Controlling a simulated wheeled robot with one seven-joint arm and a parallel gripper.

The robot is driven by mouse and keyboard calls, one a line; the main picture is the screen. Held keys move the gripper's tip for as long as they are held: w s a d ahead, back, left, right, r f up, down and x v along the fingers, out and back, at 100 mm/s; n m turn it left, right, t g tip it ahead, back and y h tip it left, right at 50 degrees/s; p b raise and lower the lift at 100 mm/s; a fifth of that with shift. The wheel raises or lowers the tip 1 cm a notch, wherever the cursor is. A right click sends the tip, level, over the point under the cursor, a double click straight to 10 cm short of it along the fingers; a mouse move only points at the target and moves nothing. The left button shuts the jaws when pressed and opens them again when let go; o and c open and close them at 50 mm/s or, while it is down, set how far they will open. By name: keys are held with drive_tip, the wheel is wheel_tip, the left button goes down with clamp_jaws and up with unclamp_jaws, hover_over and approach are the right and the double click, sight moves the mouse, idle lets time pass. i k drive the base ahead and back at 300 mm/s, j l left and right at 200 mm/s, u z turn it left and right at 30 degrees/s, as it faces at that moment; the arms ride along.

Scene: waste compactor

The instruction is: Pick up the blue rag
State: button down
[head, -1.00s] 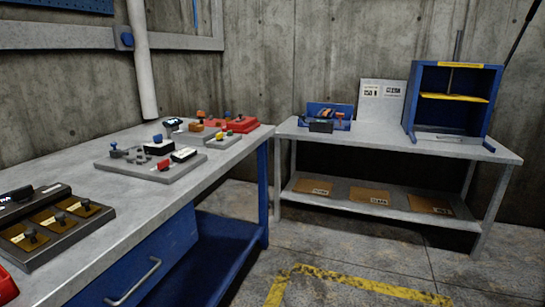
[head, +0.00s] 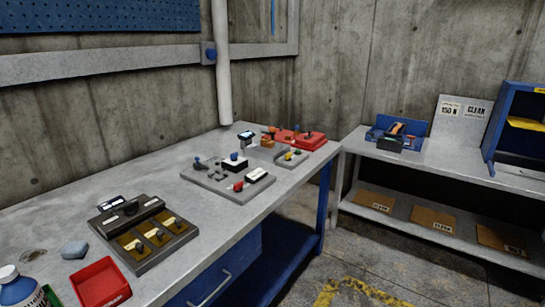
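A small grey-blue lump (head: 75,250) lies on the workbench at the lower left of the head view. It looks like a crumpled blue rag, but it is too small to be sure. It sits behind the red tray (head: 101,283) and left of the dark panel with yellow plates (head: 146,236). Nothing touches it from above. My gripper is not in view.
A grey control plate (head: 228,177) lies mid-bench. A second table (head: 440,168) with a blue bin (head: 396,135) stands right.

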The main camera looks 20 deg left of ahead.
sight(77, 250)
drive_tip(key=u, duration=1.55)
drive_tip(key=i+l+u, duration=0.15)
drive_tip(key=i+l, duration=0.1)
drive_tip(key=l, duration=0.05)
